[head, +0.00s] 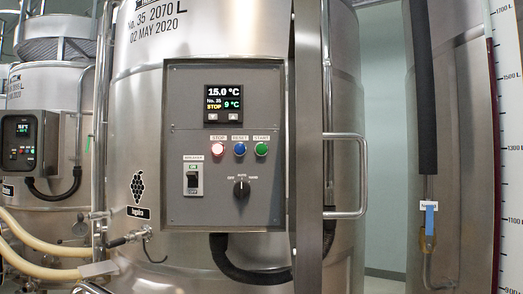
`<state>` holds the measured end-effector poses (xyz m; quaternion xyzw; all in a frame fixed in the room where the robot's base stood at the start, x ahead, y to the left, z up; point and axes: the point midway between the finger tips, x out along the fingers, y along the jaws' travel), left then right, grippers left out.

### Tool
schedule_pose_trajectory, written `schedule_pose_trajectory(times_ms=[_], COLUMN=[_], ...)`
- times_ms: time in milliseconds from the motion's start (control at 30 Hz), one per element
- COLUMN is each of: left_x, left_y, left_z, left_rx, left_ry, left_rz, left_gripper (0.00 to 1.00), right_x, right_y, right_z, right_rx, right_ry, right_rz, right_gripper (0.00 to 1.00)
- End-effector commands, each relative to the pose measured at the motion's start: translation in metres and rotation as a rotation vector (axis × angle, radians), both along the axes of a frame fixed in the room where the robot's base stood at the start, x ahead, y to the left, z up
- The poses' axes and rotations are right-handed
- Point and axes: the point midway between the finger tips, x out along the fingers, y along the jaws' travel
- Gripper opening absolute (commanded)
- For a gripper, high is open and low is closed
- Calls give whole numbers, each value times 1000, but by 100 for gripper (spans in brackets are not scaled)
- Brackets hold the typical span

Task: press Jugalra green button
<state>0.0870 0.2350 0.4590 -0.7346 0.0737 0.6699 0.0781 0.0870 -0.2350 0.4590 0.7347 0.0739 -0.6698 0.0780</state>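A grey control panel (226,190) is fixed to the large steel vat (140,85) in the middle of the head view. The green button (262,149) is at the right of a row of three, under a START label. The blue button (240,149) is in the middle under RESET. The display (223,104) above reads 15.0 °C, No. 35, STOP, 9 °C. Neither gripper shows.
A breaker switch (193,180) and a rotary knob (242,188) sit below the buttons. A steel post (307,150) with a handle (362,175) stands just right of the panel. Hoses (45,262) run at lower left. Another vat with a panel (30,141) stands farther left.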

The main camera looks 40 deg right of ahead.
Motion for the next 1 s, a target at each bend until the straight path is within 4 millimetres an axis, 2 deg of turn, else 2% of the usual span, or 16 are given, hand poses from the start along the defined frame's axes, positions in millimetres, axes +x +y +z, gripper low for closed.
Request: schedule_pose_trajectory(times_ms=[300, 1000], left_x=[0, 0], left_y=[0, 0], left_z=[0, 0], left_rx=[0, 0], left_ry=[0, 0], left_rz=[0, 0], left_gripper=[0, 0], right_x=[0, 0], right_y=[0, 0], right_z=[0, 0], right_rx=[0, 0], right_ry=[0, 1], right_rz=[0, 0], right_gripper=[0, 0])
